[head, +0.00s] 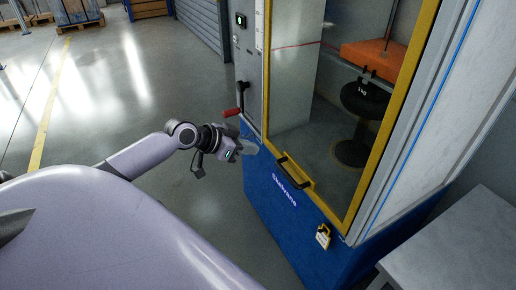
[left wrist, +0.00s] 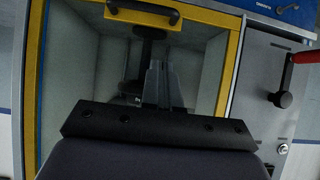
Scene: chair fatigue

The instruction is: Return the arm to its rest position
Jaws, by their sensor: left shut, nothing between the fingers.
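My left arm (head: 150,153) reaches in from the left in the head view. Its gripper (head: 248,147) is shut and empty, in front of the blue lower part of the test machine (head: 262,180), left of the yellow door handle. In the left wrist view the closed fingers (left wrist: 157,85) stand upright in front of the machine's yellow-framed glass door (left wrist: 232,70). I cannot tell from these views whether the fingertips touch the machine. My right gripper is not in view.
The yellow-framed door (head: 400,110) looks shut, with a black handle (head: 294,172). A red-handled lever (head: 233,112) sticks out near my gripper. Inside are a chair (head: 362,105) and an orange block (head: 378,58). A grey table (head: 460,245) stands right. The floor (head: 90,100) at left is free.

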